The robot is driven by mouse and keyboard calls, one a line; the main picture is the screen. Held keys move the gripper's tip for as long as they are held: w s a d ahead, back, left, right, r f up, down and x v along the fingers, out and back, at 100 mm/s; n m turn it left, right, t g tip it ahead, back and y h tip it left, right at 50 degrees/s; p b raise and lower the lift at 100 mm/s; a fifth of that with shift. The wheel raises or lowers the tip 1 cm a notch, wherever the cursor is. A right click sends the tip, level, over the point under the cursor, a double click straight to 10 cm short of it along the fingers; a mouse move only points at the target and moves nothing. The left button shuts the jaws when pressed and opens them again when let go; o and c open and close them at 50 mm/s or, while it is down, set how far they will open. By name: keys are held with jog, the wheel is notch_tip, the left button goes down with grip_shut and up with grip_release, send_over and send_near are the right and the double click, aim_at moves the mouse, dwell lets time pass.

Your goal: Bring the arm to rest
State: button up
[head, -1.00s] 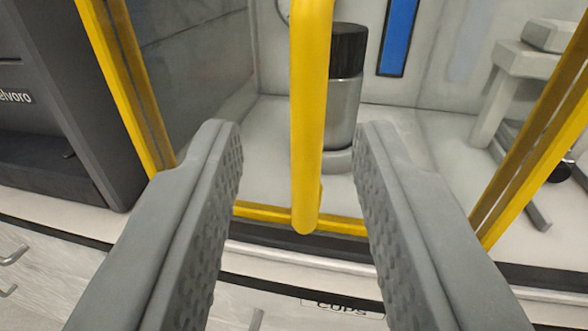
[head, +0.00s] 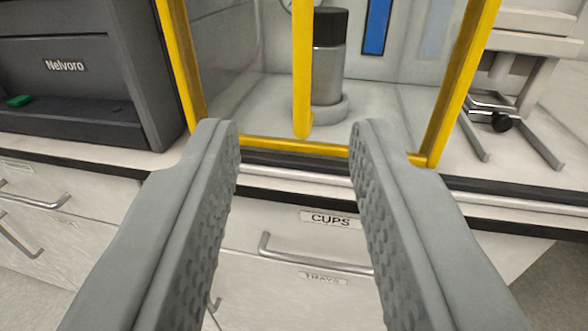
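My gripper (head: 295,125) is open, its two grey textured fingers wide apart with nothing between them. Ahead of it stands a yellow-framed enclosure (head: 185,75) with a vertical yellow handle bar (head: 302,70). The lower end of the bar shows between the fingertips but looks farther away, apart from them. Inside the enclosure a steel cylinder with a black top (head: 328,70) stands upright in a pale round base (head: 330,108).
A dark Nelvoro machine (head: 80,75) with a green item (head: 18,101) stands at the left on the counter. A grey stand (head: 510,90) is at the right. Below are drawers labelled CUPS (head: 330,220) and TRAYS (head: 323,278), with protruding handles (head: 315,258).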

dwell(0.4)
jog(key=s+r, duration=0.5)
jog(key=s, duration=0.4)
jog(key=s+r+h, duration=0.1)
jog(key=s+r, duration=0.4)
jog(key=s, duration=0.4)
jog(key=shift+s+r+m+g, duration=0.2)
jog(key=shift+m+g, duration=0.1)
jog(key=shift+m, duration=0.1)
jog(key=shift+a, duration=0.15)
